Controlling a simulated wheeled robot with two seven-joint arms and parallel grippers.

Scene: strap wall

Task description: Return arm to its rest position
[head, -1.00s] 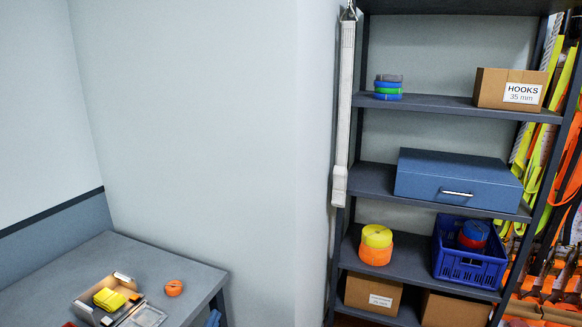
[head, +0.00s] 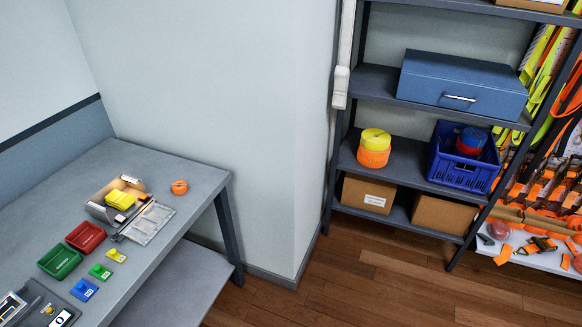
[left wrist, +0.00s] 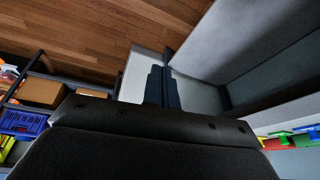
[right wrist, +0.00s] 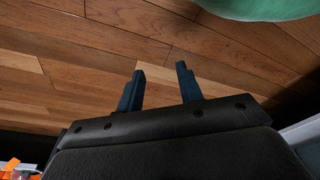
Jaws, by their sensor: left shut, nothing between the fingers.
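My left gripper (left wrist: 163,88) shows in the left wrist view with its two dark fingers together and nothing between them. The wall and the floor show beyond its fingertips, and it touches nothing that I can see. My right gripper (right wrist: 159,70) shows in the right wrist view with its fingers apart and empty, above the wooden floor (right wrist: 95,45). Neither arm shows in the head view.
A grey table (head: 165,165) at left bears an orange roll (head: 179,187), a red bin (head: 85,236) and a green bin (head: 59,261). A shelf rack at right holds a blue case (head: 462,84) and a blue crate (head: 463,172). Wooden floor (head: 330,285) between them is clear.

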